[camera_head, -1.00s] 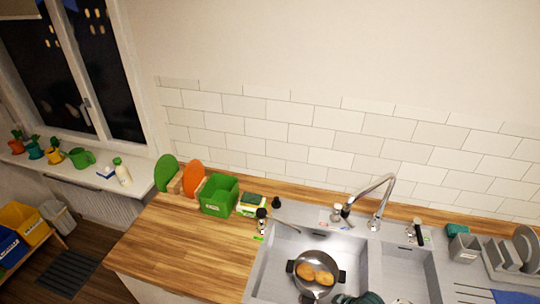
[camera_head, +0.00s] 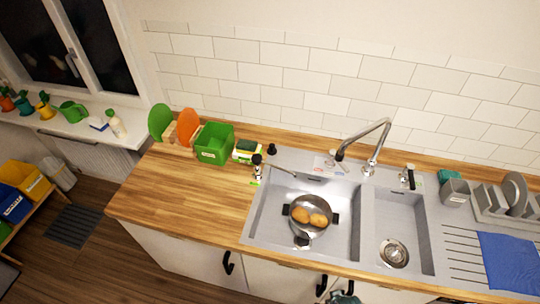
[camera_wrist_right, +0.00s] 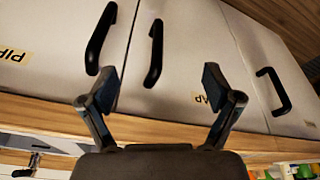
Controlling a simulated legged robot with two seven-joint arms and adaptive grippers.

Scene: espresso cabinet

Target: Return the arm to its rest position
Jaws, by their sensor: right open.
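My right gripper (camera_wrist_right: 160,88) is open and empty in the right wrist view, with its two dark fingers wide apart. Cabinet doors with black handles fill the view beyond it. In the head view only a small dark part of it (camera_head: 343,298) shows at the bottom edge, in front of the cabinets and below the counter's front edge. My left gripper is not in view. A steel pot (camera_head: 310,216) with brown-orange round food in it stands in the left sink basin (camera_head: 272,222), apart from my gripper.
The wooden counter (camera_head: 175,195) is clear at the left front. A green bin (camera_head: 214,143), a sponge box (camera_head: 246,151) and cutting boards stand at the back. The faucet (camera_head: 372,150) rises behind the sink. A blue cloth (camera_head: 510,262) lies at the right. Black handles (camera_head: 228,262) stick out from the cabinet doors.

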